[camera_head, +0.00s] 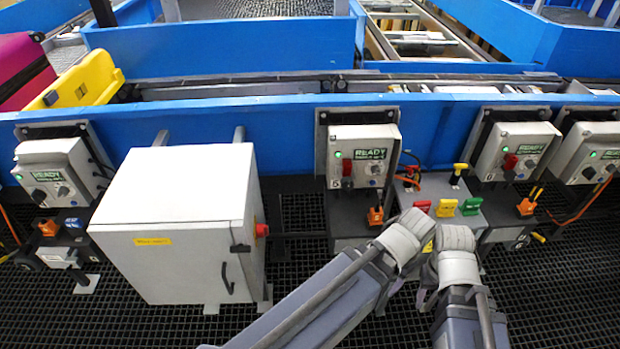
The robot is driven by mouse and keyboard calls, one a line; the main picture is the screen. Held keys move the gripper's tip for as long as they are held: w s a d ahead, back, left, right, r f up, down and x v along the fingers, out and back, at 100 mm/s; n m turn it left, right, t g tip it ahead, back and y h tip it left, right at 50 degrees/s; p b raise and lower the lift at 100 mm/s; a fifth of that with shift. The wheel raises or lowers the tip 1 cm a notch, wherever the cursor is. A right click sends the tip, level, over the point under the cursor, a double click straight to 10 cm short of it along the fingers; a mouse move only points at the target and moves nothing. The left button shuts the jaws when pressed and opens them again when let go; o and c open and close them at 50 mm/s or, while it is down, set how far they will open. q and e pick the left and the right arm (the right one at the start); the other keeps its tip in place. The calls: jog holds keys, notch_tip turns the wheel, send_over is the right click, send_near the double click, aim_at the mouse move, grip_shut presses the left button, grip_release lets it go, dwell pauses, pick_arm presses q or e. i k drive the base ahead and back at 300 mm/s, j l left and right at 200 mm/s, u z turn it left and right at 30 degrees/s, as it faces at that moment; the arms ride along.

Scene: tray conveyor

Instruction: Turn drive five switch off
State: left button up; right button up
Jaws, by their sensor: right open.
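The drive five box (363,155) is a grey control box marked 5, mounted on the blue rail near the middle. Its screen reads READY and a green light is lit.
A white cabinet (180,215) with a red knob stands left of the box. Similar READY boxes are at far left (55,165) and right (518,150). Black grating covers the floor.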

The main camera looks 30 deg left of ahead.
aim_at(347, 183)
jog(key=u, duration=0.7)
jog(key=k+j+z, duration=0.1)
jog(key=j+z, duration=0.25)
jog(key=k+j+z, duration=0.1)
jog(key=z, duration=0.3)
